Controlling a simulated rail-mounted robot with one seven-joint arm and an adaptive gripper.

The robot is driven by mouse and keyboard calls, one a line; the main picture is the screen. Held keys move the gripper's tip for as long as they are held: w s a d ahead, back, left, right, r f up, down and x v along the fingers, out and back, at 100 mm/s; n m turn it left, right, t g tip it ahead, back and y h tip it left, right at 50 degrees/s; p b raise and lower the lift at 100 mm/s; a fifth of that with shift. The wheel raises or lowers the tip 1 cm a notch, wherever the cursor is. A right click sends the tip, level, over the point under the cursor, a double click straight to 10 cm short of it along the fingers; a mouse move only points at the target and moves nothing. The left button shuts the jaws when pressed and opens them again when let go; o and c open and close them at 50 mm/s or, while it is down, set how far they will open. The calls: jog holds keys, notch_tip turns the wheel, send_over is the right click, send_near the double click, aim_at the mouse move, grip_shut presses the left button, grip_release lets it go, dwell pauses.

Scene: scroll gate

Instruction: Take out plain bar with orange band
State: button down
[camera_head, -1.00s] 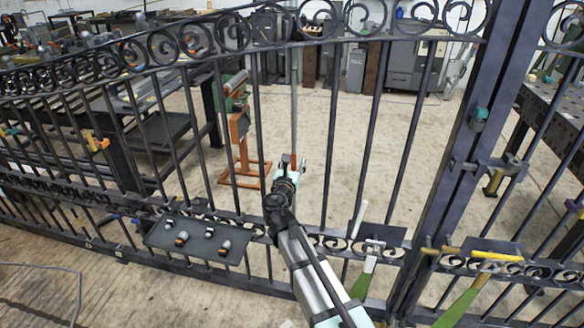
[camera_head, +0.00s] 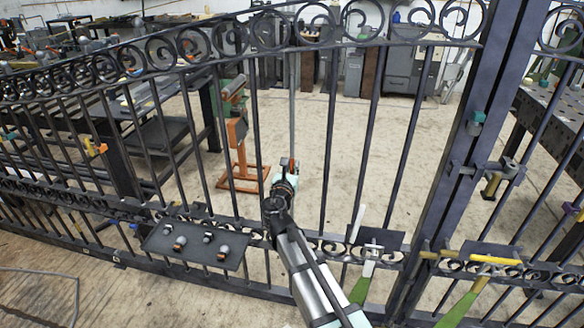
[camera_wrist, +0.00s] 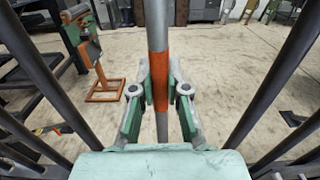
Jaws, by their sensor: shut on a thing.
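The plain bar with the orange band (camera_head: 292,90) is a straight, lighter grey bar among the dark bars of the gate, upright in the head view. In the wrist view its orange band (camera_wrist: 160,80) runs between my fingers, with grey bar above and below. My gripper (camera_head: 288,163) is shut on the bar at the band, with one finger on each side in the wrist view (camera_wrist: 160,92). The bar's lower end is hidden behind my gripper and arm. I cannot tell whether its top end sits in the upper rail.
Dark bars stand on both sides of my gripper, with scrollwork rails above and below. A dark tray (camera_head: 158,243) with several small knobs hangs at the lower left. A gate post (camera_head: 447,200) and green-handled tools (camera_head: 361,288) are at the right. Open floor lies behind.

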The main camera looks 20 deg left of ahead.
jog(key=shift+r+p, duration=0.65)
jog(key=shift+r, duration=0.2)
jog(key=shift+s+d, duration=0.2)
jog(key=shift+s, duration=1.55)
dwell(1.4)
